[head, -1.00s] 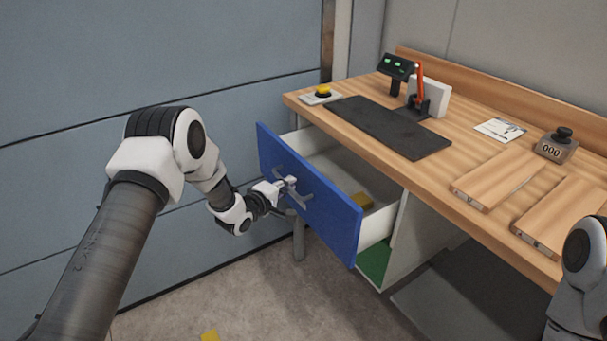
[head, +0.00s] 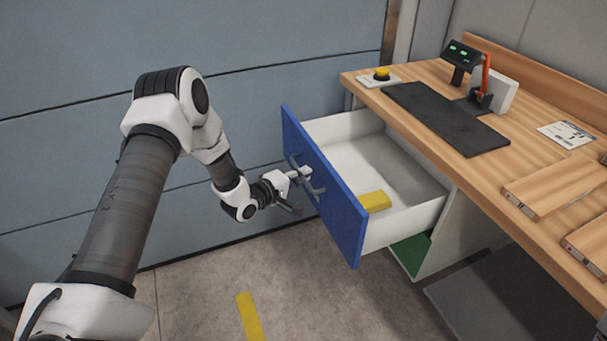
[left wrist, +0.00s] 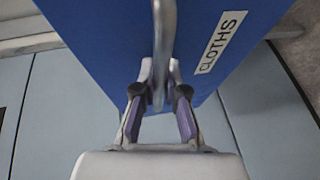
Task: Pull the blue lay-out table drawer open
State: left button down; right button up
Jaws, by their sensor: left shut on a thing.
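The blue drawer front (head: 336,205) stands well out from the wooden lay-out table (head: 431,136). The white drawer interior (head: 345,158) shows from above, with a yellow thing (head: 374,201) lying inside near the front. My left gripper (head: 303,176) is at the grey handle (head: 316,189) on the drawer front. In the left wrist view the gripper (left wrist: 160,88) is shut on the handle (left wrist: 164,42), one finger on each side. The blue front (left wrist: 110,40) there bears a label (left wrist: 221,41) reading CLOTHS. My right gripper does not show.
On the table top are a yellow button (head: 382,73), a dark mat (head: 445,117), a small display stand (head: 462,55), a paper card (head: 566,134) and wooden boards (head: 550,186). A green panel (head: 411,252) shows below the drawer. The floor in front of the drawer is clear.

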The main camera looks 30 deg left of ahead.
pick_arm(q)
jog(key=c, duration=1.5)
grip_release()
jog(key=v, duration=1.2)
jog(key=shift+f, duration=0.1)
